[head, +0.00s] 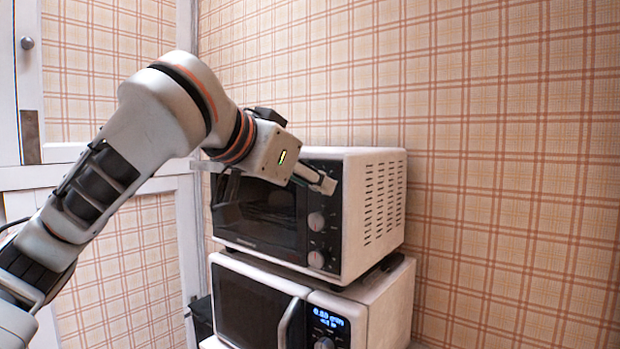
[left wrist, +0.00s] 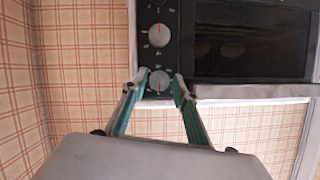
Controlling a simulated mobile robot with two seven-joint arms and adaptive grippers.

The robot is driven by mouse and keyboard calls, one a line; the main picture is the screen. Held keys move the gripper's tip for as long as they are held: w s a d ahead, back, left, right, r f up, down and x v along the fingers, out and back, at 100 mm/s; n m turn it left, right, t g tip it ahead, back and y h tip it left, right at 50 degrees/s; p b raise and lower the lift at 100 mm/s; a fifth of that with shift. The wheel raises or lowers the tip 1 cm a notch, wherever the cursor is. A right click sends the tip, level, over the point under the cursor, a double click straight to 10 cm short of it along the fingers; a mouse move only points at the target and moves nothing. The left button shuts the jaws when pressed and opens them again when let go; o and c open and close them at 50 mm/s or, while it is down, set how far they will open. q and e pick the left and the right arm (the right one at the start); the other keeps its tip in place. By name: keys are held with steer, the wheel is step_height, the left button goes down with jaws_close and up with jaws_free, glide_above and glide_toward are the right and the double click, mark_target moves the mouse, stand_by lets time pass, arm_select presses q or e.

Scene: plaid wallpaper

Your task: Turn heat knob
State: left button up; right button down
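A white toaster oven (head: 375,210) has a black control panel with a column of knobs. In the head view the middle knob (head: 316,221) and lower knob (head: 316,259) show, while my gripper hides the top one. The left wrist view looks upside down: the top knob (left wrist: 159,81) is nearest my fingers and the middle knob (left wrist: 159,35) lies beyond. My left gripper (left wrist: 158,84) is open, with one fingertip on either side of the top knob and small gaps apparent. It also shows in the head view (head: 318,180) at the panel's upper part. My right gripper is not in view.
The toaster oven stands on a white microwave (head: 360,308) with a lit display and a door handle (head: 290,322). The oven door (head: 262,212) is left of the panel. A plaid wall is behind, with open space to the right.

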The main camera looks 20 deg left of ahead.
arm_select(q)
steer(key=shift+c, duration=0.5)
jaws_close()
